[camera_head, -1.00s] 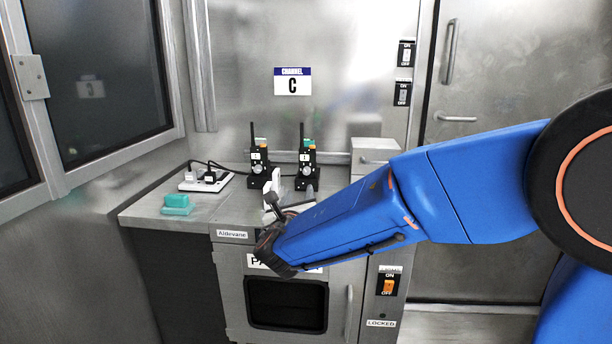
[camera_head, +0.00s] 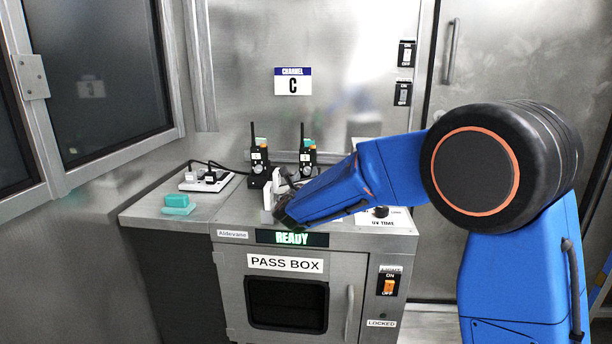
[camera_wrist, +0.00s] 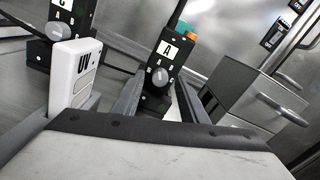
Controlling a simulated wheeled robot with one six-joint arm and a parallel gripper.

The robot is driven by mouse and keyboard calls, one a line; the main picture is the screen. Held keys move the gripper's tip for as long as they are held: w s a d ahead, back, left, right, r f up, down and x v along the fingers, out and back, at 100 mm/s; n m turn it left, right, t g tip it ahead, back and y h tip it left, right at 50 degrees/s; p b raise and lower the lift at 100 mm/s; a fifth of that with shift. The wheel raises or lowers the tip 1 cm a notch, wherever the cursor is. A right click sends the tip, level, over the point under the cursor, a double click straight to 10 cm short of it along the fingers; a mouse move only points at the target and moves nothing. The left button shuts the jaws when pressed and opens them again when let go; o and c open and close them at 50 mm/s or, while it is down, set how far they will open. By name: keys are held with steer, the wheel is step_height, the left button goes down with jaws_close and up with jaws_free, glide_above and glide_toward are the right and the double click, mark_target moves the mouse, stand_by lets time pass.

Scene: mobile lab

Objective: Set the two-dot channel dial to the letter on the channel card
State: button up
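The channel card (camera_head: 293,82) on the back wall reads C. Two black radios stand on the counter, a left one (camera_head: 258,168) and a right one (camera_head: 308,160). In the wrist view the right radio (camera_wrist: 157,101) has a white label reading A and a round grey dial (camera_wrist: 158,77) with small letters around it. The left radio's grey dial (camera_wrist: 62,26) is also visible there. I cannot make out dots on either. My gripper (camera_wrist: 160,88) is open and empty, its fingers either side of the right radio's dial in the picture; contact is not clear.
A white UV device (camera_wrist: 74,75) stands close left of my gripper. The pass box (camera_head: 232,285) is below, its display (camera_head: 291,238) reading READY. A power strip (camera_head: 207,181) and a teal block (camera_head: 177,202) lie on the counter's left.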

steer(key=shift+w, duration=0.35)
jaws_close()
